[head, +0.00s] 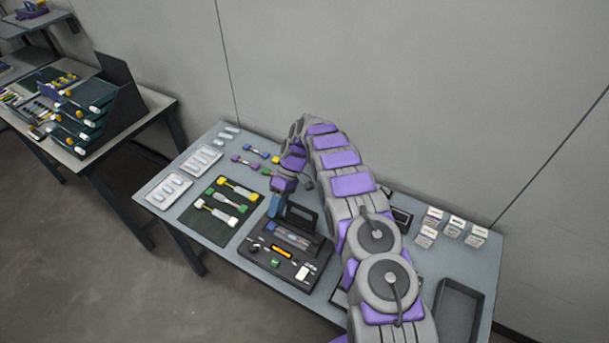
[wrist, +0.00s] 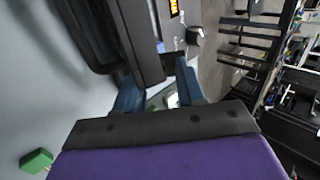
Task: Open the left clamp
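The dark fusion splicer (head: 287,252) sits on the table, with its lid (head: 300,216) raised and an orange-lit display (head: 281,252) on its front. My gripper (head: 275,206) is above the splicer's back left part, beside the lid. In the wrist view my gripper (wrist: 160,88) has its two blue fingers apart, with nothing seen held between them. A dark panel, probably the lid, is close to the fingers there. The left clamp cannot be made out; the lid and my gripper crowd that area.
A dark mat (head: 213,228) with yellow, white and green connector pieces lies left of the splicer. White trays (head: 168,190) are at the table's left edge. Small boxes (head: 454,228) and an empty black tray (head: 458,310) are at right. A second table with a dark rack (head: 92,112) stands far left.

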